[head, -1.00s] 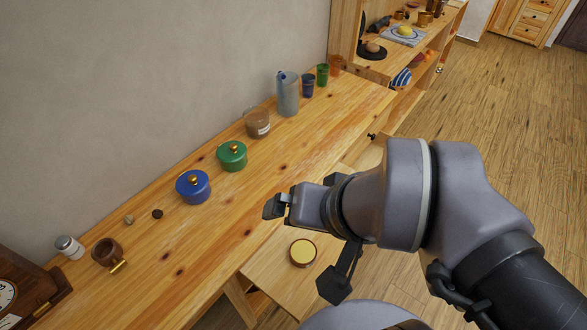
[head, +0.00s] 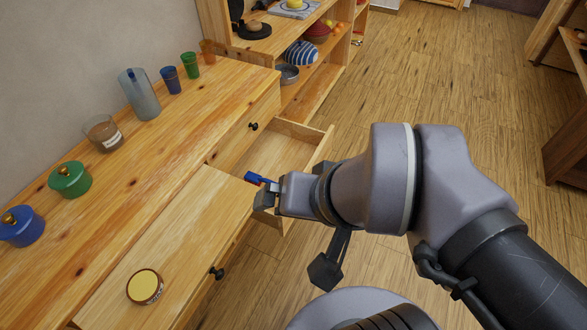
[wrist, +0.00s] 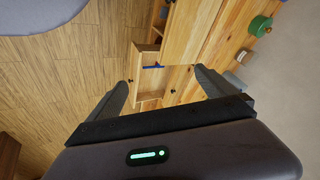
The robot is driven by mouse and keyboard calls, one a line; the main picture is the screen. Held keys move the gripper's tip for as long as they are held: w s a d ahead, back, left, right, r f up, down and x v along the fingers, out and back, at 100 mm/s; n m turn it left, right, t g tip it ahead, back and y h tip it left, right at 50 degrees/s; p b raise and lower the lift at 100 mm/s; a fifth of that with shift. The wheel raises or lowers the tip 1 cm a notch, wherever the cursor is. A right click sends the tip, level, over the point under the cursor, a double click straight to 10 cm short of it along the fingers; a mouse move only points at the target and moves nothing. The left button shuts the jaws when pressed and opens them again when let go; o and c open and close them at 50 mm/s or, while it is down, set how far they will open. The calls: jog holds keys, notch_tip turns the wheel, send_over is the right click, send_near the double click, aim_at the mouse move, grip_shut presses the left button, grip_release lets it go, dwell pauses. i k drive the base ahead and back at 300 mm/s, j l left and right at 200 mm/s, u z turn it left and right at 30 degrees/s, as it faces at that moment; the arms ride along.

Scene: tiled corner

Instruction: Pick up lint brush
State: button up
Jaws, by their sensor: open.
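A blue object (head: 259,179), which looks like the lint brush, shows in the head view just beyond my gripper, over the open wooden drawer (head: 313,149). In the wrist view the blue object (wrist: 153,66) is small and lies across the drawer, between the lines of my fingers and some distance ahead. My gripper (head: 266,199) is open and empty. Its two dark fingers stand wide apart in the wrist view (wrist: 161,78), with nothing between them.
A round jar with a yellow lid (head: 145,287) stands on the lower wooden surface. Green pot (head: 70,180), blue pot (head: 22,227), glass jar (head: 104,134) and grey pitcher (head: 139,94) line the counter. A shelf stands behind.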

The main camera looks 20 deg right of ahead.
aim_at(253, 178)
jog(key=i+l+z, duration=0.25)
jog(key=i, duration=0.75)
jog(key=j, duration=0.15)
